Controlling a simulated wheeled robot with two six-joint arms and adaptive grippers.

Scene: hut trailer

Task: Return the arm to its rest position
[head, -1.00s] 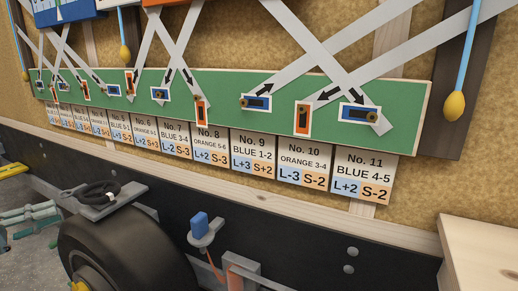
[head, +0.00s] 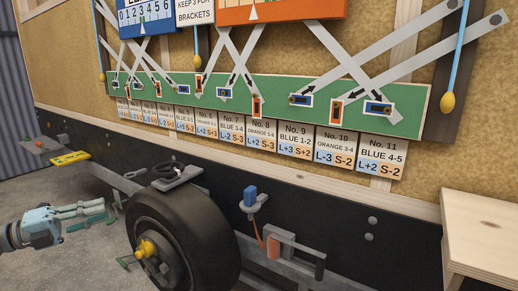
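My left gripper (head: 95,215) is at the lower left of the head view, at the end of my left arm coming in from the left edge. It points right, over the grey floor, left of the black wheel. Its two pale teal fingers look apart with a gap between them, and nothing shows between them. It appears clear of the trailer in the picture. My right gripper and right arm are not in view.
The black tyre (head: 185,240) with a yellow hub stands right of the gripper. A green board (head: 225,88) with switches and numbered cards is on the trailer wall. A blue connector (head: 250,195) sits on a bracket. A wooden box (head: 490,220) is at right.

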